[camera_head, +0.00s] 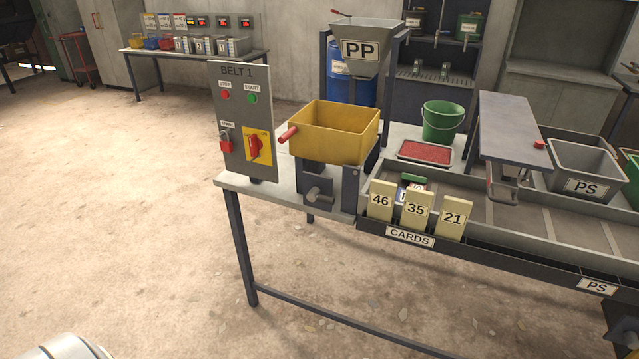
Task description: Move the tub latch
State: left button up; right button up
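A yellow tub (335,137), open at the top, sits on a dark stand (333,182) at the left end of the table. A red-ended handle (288,133) sticks out from the tub's left side. A grey knob or lever (318,196) is on the front of the stand, below the tub; it may be the latch, but I cannot tell for sure. Neither of my grippers is in view. A pale rounded part, probably of my own arm, shows at the bottom left edge, far from the tub.
The BELT 1 panel (239,118) stands upright just left of the tub. The PP hopper (362,45) rises behind it. Numbered cards (417,211), a red tray (425,152) and a green bucket (442,121) are to the right. The floor in front is clear.

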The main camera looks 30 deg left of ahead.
aim_at(314, 194)
jog(key=u, duration=1.05)
